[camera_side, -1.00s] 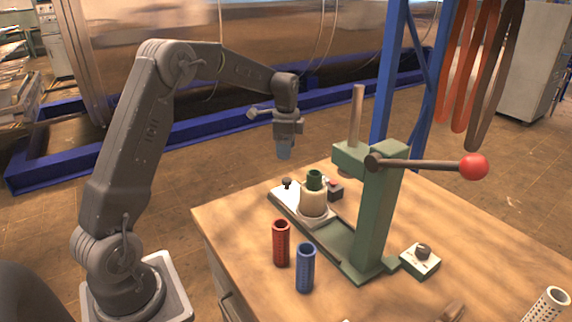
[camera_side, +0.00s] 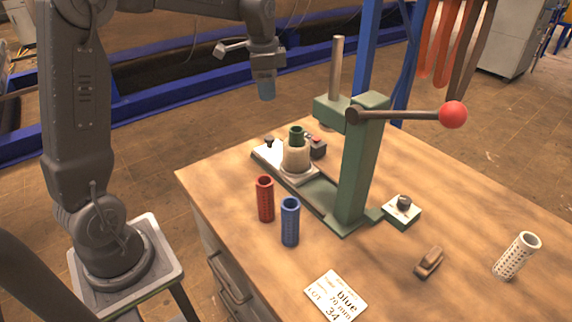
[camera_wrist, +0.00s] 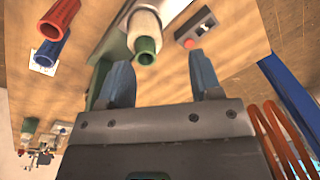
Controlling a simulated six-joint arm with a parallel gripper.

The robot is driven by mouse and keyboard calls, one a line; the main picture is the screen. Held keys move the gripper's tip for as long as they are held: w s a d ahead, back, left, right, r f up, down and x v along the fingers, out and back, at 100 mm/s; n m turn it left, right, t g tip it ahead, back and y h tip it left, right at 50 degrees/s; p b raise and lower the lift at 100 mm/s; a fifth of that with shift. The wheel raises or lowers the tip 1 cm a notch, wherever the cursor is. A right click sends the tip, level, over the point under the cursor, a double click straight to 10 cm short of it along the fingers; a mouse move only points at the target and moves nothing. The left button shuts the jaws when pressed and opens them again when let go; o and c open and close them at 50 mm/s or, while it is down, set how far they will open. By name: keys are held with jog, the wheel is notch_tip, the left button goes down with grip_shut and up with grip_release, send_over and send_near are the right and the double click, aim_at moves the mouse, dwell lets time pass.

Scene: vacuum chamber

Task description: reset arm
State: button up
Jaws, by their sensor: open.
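My gripper (camera_side: 267,90) hangs above and behind the bench, fingers pointing down, touching nothing. In the wrist view its two blue-grey fingers (camera_wrist: 163,85) are apart with nothing between them. A green press (camera_side: 358,160) with a red-knobbed lever (camera_side: 452,114) stands on the wooden bench. A green sleeve (camera_side: 297,134) sits upright in a cream cylinder (camera_side: 296,157) on the press base; the green sleeve also shows in the wrist view (camera_wrist: 146,48). A red perforated sleeve (camera_side: 265,199) and a blue one (camera_side: 290,222) stand upright in front of the press.
A card reading "blue 20 mm LOT 34" (camera_side: 335,296) lies at the bench front. A brown block (camera_side: 429,262), a white perforated sleeve (camera_side: 516,256) and a small knob box (camera_side: 401,211) are on the right.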

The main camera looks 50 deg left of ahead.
jog(key=s+d+r+n+t, duration=0.2)
jog(key=s+d+r+n, duration=0.15)
jog(key=s+d, duration=0.75)
jog(key=s+d+f+n+t, duration=0.1)
jog(key=s+d, duration=0.1)
jog(key=s, duration=0.4)
jog(key=s+d+f+n+t, duration=0.1)
jog(key=s+d+n, duration=0.1)
jog(key=s, duration=0.3)
jog(key=shift+s+f, duration=0.3)
jog(key=shift+s, duration=0.05)
jog(key=shift+d+n, duration=0.1)
jog(key=shift+n, duration=0.15)
